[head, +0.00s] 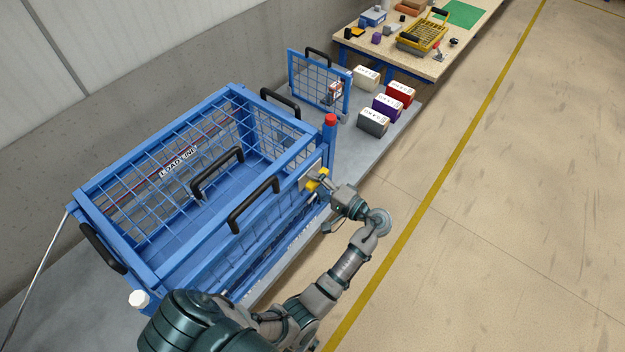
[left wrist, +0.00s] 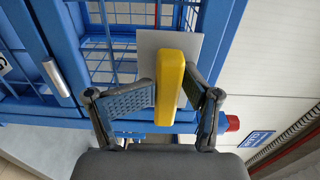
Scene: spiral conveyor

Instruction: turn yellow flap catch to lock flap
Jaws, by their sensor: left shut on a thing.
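The yellow flap catch (head: 318,178) sits on a grey plate at the near right corner of the blue mesh cage (head: 106,180). My left gripper (head: 321,182) is at the catch, partly hiding it in the head view. In the left wrist view the catch (left wrist: 172,88) is a yellow bar, slightly tilted, in front of the grey plate (left wrist: 152,48). The two fingers of my left gripper (left wrist: 172,92) stand on either side of the bar and are shut on it. My right gripper is not in view.
The cage has several black handles, one on its near side (head: 253,205). A red-capped blue post (head: 330,128) stands beside the catch. Several boxes, one red (head: 401,92), and a smaller mesh panel (head: 318,82) are behind. A workbench (head: 432,68) is farther back. The floor at right is clear.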

